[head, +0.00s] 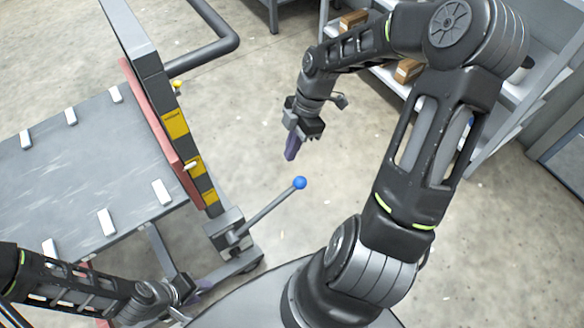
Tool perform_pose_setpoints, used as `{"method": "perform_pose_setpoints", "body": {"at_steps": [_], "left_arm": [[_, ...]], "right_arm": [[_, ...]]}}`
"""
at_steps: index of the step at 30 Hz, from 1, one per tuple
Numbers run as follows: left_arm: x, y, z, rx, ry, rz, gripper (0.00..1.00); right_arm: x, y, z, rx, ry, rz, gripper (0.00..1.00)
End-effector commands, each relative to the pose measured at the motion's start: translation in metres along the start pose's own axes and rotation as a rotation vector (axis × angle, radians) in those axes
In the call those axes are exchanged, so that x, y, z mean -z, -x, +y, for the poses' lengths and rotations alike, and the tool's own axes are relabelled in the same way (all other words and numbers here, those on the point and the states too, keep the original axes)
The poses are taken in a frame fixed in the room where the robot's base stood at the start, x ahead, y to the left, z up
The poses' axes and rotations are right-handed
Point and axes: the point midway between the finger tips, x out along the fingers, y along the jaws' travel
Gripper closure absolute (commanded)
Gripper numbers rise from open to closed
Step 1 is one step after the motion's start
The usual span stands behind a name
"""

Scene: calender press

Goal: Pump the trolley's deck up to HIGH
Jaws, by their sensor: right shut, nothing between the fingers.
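The trolley's grey deck (75,160) is at the left, with white blocks along its edges. An upright post (150,75) at its right end carries several yellow labels (176,124); their lettering is too small to read. A red plate (160,125) runs along the deck's end beside the post. A grey pump lever (262,215) slants up from the trolley's foot to a blue ball knob (300,183). My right gripper (291,152) is shut and empty, above and slightly left of the knob in the picture, apart from it. My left gripper (203,290) is low at the left, its fingers partly hidden.
A bent dark tube handle (225,45) extends behind the post. A grey shelf unit (510,105) with brown boxes (408,70) stands at the back right. A small yellow knob (177,84) sits by the post. Bare concrete floor lies around the lever.

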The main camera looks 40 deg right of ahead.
Motion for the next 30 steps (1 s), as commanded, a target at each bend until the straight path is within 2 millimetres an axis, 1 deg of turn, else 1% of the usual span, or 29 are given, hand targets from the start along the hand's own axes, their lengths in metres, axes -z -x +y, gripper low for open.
{"method": "perform_pose_setpoints", "body": {"at_steps": [11,14,17,20,23,30], "left_arm": [[0.0,0.0,0.0,0.0,0.0,0.0,0.64],[0.0,-0.001,0.0,0.0,0.0,0.0,0.64],[0.0,-0.002,-0.001,0.0,0.0,0.0,0.64],[0.0,-0.004,-0.002,0.0,0.0,0.0,0.64],[0.0,-0.008,-0.003,0.0,0.0,0.0,0.64],[0.0,-0.016,-0.007,0.0,-0.001,0.0,0.64]], "right_arm": [[0.0,-0.001,0.001,0.0,-0.007,0.0,1.0],[0.0,-0.004,0.001,0.001,-0.007,0.0,1.0],[0.0,-0.013,0.001,0.001,-0.006,0.0,1.0],[0.0,-0.025,0.0,0.002,-0.006,0.002,1.0],[0.0,-0.043,0.0,0.003,-0.005,0.002,1.0],[0.0,-0.092,0.001,0.003,-0.003,0.002,1.0]]}}
